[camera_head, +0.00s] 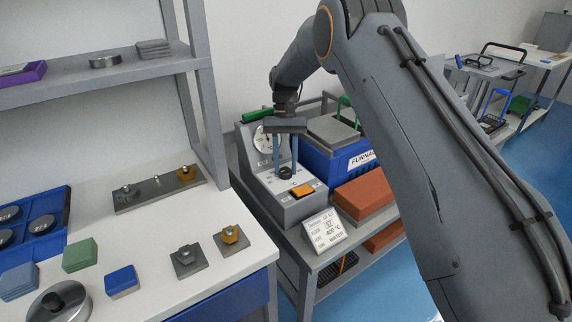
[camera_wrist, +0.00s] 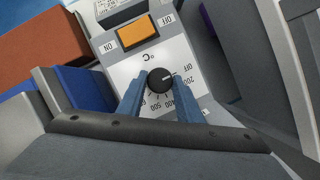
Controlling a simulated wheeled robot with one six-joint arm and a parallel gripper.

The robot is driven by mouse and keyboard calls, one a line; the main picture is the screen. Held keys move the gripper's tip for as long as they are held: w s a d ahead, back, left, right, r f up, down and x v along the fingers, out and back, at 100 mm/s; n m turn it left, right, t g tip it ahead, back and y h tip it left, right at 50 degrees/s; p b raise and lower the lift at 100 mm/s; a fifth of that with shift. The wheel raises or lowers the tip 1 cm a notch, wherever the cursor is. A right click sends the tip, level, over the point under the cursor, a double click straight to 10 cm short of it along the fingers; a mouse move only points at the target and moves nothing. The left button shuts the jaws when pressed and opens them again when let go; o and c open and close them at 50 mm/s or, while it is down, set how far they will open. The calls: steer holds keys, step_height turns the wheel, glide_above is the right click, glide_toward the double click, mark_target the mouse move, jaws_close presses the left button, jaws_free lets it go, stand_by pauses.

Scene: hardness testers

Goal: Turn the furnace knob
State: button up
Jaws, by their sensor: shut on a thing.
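The furnace knob (camera_wrist: 160,80) is a round black dial with a white pointer mark on the grey control box (camera_head: 290,205). Its printed scale runs from OFF through 200 and 400, and the pointer lies near the OFF and 200 marks. In the head view the knob (camera_head: 285,173) sits low between my fingers. My gripper (camera_wrist: 160,90) has its blue fingers on both sides of the knob and is shut on it. The gripper (camera_head: 285,168) points down at the box in the head view. The blue furnace (camera_head: 325,165), labelled FURNACE, stands right of the box.
An orange switch (camera_head: 302,190) marked ON and OFF sits near the knob, and it also shows in the wrist view (camera_wrist: 137,33). A display card (camera_head: 325,230) reads 400 °C. Red bricks (camera_head: 365,194) lie to the right. The white table (camera_head: 150,230) holds several samples.

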steer(key=o, duration=1)
steer(key=shift+w, duration=0.1)
steer(key=shift+o, duration=0.2)
steer(key=b+v, duration=0.1)
steer(key=v, duration=0.7)
steer(key=s+d+r+t+p, duration=0.1)
steer(key=s+d+r, duration=0.1)
steer(key=s+d, duration=0.45)
steer(key=s+d+r+t+p, duration=0.1)
steer(key=s+d+r+p, duration=0.15)
steer(key=s+d, duration=0.45)
steer(key=s+d+t, duration=0.1)
steer(key=s+d, duration=0.2)
steer(key=s, duration=0.8)
steer(key=s+d+f+t+p, duration=0.1)
steer(key=s+d, duration=0.2)
steer(key=s, duration=0.9)
steer(key=shift+s+d+f+p, duration=0.2)
steer(key=shift+d+f+p, duration=0.05)
steer(key=shift+d+p, duration=0.1)
